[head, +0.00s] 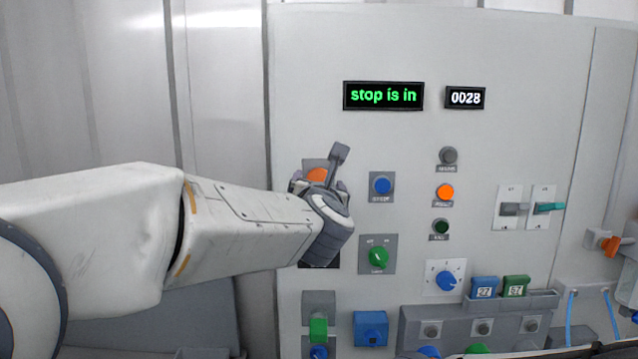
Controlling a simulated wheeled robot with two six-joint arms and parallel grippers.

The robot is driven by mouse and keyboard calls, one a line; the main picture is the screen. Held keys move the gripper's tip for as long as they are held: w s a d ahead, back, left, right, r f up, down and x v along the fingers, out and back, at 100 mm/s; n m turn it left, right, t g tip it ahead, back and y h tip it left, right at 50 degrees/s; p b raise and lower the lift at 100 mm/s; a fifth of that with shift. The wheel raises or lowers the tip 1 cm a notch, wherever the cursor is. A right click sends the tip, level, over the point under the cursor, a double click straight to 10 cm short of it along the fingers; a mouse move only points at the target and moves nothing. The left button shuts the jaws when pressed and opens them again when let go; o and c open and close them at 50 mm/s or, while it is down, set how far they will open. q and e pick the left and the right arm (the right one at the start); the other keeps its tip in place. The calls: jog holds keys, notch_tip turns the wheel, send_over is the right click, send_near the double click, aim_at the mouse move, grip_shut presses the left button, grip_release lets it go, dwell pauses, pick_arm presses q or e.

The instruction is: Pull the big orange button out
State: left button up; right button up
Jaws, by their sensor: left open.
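The big orange button (316,174) sits on a grey plate on the upright panel, left of the blue button. Only its upper part shows; my left gripper covers the rest. My left gripper (322,177) is open in front of the button, one finger standing up at its right and another part at its left. I cannot tell whether the fingers touch the button. A display (383,96) above reads "stop is in" in green. My right gripper is not in view.
A blue button (382,186) and a green knob (378,258) lie just right of my gripper. A column of round lamps (445,192) is further right. Switches (512,209), a blue dial (446,281) and a counter (465,98) reading 0028 are also on the panel.

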pick_arm(q)
jog(key=s+b, duration=0.4)
jog(key=s, duration=0.6)
jog(key=shift+s, duration=0.25)
